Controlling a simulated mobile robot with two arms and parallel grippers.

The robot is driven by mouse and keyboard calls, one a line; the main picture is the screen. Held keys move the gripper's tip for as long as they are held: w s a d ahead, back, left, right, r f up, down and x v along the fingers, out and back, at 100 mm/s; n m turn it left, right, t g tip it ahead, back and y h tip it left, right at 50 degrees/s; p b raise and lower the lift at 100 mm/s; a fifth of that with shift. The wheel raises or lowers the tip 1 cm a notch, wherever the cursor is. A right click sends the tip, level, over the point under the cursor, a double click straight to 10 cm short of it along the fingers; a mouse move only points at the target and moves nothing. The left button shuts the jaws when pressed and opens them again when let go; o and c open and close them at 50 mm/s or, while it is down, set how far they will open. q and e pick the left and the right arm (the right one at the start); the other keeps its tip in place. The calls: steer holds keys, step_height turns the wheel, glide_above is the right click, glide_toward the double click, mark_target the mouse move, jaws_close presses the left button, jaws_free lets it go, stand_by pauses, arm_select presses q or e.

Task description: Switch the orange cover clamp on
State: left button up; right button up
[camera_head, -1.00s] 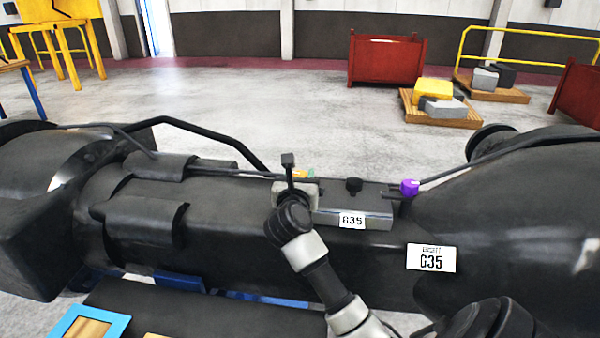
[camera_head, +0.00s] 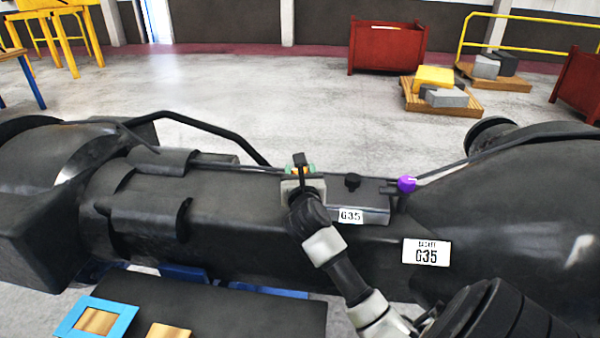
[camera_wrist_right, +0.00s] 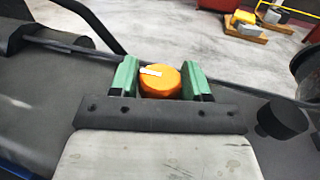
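The orange cover clamp is a round orange knob (camera_wrist_right: 162,84) with a white bar mark on top, seen in the right wrist view. The mark lies nearly level across the picture, tilted slightly. My right gripper (camera_wrist_right: 161,78) has its two green fingers on either side of the knob. The fingers are very close to it; whether they press on it I cannot tell. My left gripper is not in view.
A black knob (camera_head: 352,182) and a purple knob (camera_head: 407,184) sit right of my gripper. A large dark casting (camera_head: 510,200) carries a label plate (camera_head: 426,252). A black bent bar (camera_head: 205,127) rises on the left.

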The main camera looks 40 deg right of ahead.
steer(key=o, duration=0.3)
steer(key=shift+s, duration=0.1)
steer(key=shift+s+a+f, duration=0.1)
steer(key=shift+s+a, duration=0.15)
steer(key=shift+a, duration=0.05)
steer(key=b+v, duration=0.2)
steer(key=v, duration=0.8)
steer(key=shift+b, duration=0.35)
